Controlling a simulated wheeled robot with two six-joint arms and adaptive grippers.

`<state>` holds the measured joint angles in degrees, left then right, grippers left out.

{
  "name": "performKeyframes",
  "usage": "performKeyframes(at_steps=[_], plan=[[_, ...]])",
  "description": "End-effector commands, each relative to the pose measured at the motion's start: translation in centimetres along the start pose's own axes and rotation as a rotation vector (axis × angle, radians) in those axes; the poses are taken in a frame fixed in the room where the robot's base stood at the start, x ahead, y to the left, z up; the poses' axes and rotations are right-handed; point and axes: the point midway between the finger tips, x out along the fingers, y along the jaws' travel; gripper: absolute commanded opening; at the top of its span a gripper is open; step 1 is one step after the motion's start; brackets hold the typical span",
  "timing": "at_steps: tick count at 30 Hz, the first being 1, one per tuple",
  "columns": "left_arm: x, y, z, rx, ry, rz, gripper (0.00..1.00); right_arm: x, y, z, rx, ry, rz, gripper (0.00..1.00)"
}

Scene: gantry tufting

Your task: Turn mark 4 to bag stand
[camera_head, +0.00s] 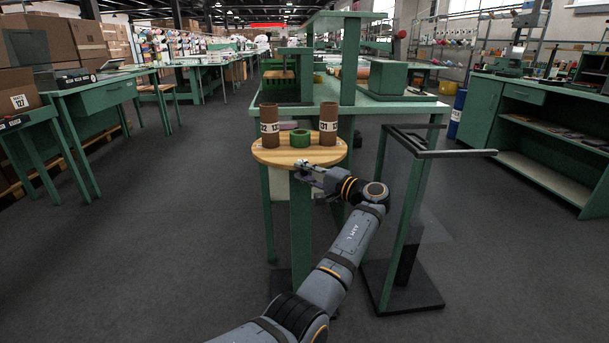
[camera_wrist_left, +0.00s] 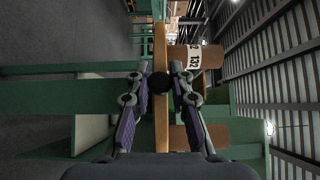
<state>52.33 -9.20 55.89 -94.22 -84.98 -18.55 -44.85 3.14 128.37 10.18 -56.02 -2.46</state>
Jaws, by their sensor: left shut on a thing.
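A round wooden turntable top (camera_head: 276,157) sits on a green post in the middle of the head view. It carries two brown cylinders, the left one (camera_head: 269,127) and the right one (camera_head: 329,124) with a label reading 131, and a green ring (camera_head: 300,138) between them. My left gripper (camera_head: 307,168) is at the turntable's front edge, its fingers around a dark round knob (camera_wrist_left: 160,83) on that edge in the left wrist view. I cannot make out mark 4. A green frame with dark top arms, likely the bag stand (camera_head: 388,235), stands right of the turntable. My right gripper is not in view.
A green workbench (camera_head: 390,106) stands directly behind the turntable. Tables with boxes (camera_head: 98,97) are on the left and a shelved green bench (camera_head: 535,140) on the right. The floor left of the turntable is clear.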

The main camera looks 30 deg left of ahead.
Motion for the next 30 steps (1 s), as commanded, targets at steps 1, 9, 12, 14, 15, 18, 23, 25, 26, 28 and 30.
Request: performKeyframes(at_steps=[1,9,12,14,15,18,23,25,26,28,30], plan=[[0.0,0.2,0.0,0.003,-0.003,0.003,0.00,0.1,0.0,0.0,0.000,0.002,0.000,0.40],[0.0,0.2,0.0,0.002,-0.006,0.002,0.00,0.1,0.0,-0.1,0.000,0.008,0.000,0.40],[0.0,0.2,0.0,0.002,-0.005,0.002,0.00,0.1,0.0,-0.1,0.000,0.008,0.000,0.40],[0.0,0.2,0.0,0.002,-0.005,0.002,0.22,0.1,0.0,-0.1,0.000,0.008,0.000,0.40],[0.0,0.2,0.0,0.002,-0.005,0.002,0.27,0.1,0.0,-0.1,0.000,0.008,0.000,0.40],[0.0,0.1,0.0,0.002,-0.005,0.002,0.41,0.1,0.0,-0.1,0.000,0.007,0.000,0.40],[0.0,0.1,0.0,0.001,-0.005,0.001,0.44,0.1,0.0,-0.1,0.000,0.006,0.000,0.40],[0.0,0.1,0.0,0.001,-0.004,0.001,0.44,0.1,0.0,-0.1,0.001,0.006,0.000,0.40],[0.0,0.0,0.0,0.001,-0.004,0.001,0.44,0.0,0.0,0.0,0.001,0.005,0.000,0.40],[-0.2,0.1,0.0,0.000,-0.004,0.001,0.44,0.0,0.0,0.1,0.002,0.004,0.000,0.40],[-1.0,0.1,-0.1,0.001,-0.002,0.002,0.44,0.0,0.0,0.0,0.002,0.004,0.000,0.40]])
